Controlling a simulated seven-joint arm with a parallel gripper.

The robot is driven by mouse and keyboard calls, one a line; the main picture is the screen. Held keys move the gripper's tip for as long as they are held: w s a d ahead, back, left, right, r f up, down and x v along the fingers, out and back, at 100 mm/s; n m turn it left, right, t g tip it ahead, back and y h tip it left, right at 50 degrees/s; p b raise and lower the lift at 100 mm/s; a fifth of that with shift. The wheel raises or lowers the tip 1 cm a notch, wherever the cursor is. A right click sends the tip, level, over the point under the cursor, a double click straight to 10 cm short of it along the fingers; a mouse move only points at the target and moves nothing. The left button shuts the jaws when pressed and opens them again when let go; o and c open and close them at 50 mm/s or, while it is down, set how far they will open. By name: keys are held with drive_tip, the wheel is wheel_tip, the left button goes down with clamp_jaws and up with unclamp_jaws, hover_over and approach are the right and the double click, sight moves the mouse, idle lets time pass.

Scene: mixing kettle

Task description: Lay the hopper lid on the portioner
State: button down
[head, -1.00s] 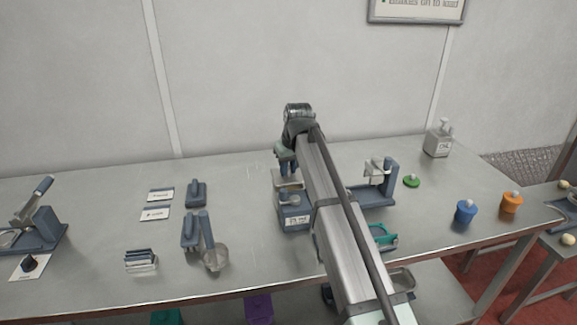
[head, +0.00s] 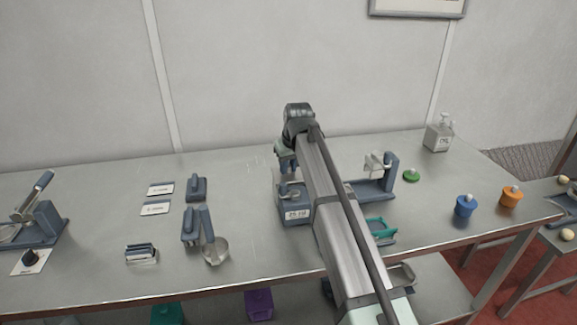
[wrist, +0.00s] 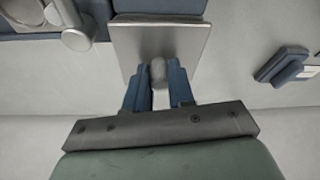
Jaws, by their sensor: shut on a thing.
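The hopper lid is a flat, square metal plate (wrist: 160,42) with a small round knob (wrist: 158,72). My gripper (wrist: 159,92) is shut on the knob in the wrist view. In the head view my gripper (head: 287,166) hangs by the blue-grey box with a white label (head: 297,214), which looks like the portioner. A blue body (wrist: 158,5) shows past the lid at the top of the wrist view. The lid is hard to make out in the head view, and I cannot tell if it touches the box.
A blue stand with a white cylinder (head: 375,165) is close on the right, with a teal piece (head: 381,228) in front. A blue block (head: 196,188), cards (head: 156,208) and a scoop stand (head: 200,230) are left. Blue (head: 465,206) and orange (head: 511,197) pots stand right.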

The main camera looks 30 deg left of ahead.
sight(292, 177)
drive_tip(key=shift+f, duration=0.15)
drive_tip(key=c, duration=0.9)
unclamp_jaws()
drive_tip(key=shift+o, duration=0.5)
drive_tip(key=o, duration=0.4)
drive_tip(key=shift+v, duration=3.5)
